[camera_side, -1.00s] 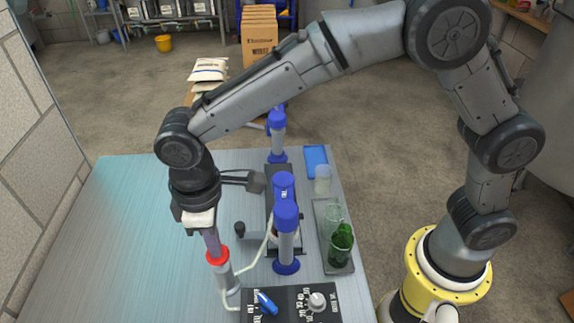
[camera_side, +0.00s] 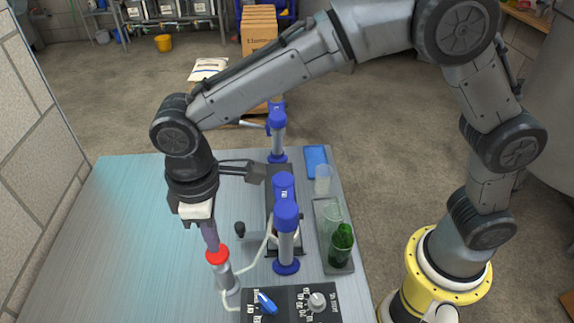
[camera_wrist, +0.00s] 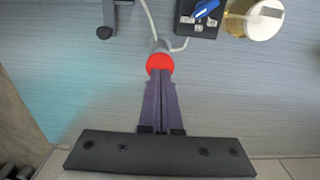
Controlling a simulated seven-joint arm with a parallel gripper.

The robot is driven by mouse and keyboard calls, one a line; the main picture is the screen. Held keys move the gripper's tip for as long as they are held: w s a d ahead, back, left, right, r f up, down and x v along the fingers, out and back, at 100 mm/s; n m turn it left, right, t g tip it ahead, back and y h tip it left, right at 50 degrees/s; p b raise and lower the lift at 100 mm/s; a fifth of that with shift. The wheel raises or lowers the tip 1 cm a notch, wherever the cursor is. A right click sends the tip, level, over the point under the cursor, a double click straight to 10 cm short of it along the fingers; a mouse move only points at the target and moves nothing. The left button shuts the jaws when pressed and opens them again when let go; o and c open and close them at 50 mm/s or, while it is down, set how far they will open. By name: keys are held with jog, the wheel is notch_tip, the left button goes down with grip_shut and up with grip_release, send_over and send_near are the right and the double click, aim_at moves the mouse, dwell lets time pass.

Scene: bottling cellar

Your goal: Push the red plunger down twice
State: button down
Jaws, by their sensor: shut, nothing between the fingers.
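The red plunger (camera_side: 217,254) is a round red cap on top of a pale upright cylinder (camera_side: 224,279) near the front of the bench. It also shows as a red disc in the wrist view (camera_wrist: 160,62). My gripper (camera_side: 213,248) is shut and empty, with its purple-grey fingers pointing down at the red cap. The fingertips (camera_wrist: 160,76) overlap the near edge of the disc in the wrist view. They are at or just above the cap; I cannot tell whether they touch it.
A black control panel (camera_side: 290,308) with a blue lever (camera_side: 266,302) and a grey knob (camera_side: 317,301) lies right of the cylinder. Blue-capped columns (camera_side: 286,230) stand behind it. A green bottle (camera_side: 341,246) stands on a tray. The bench's left side is clear.

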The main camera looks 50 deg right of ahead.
jog(key=shift+r, duration=2.55)
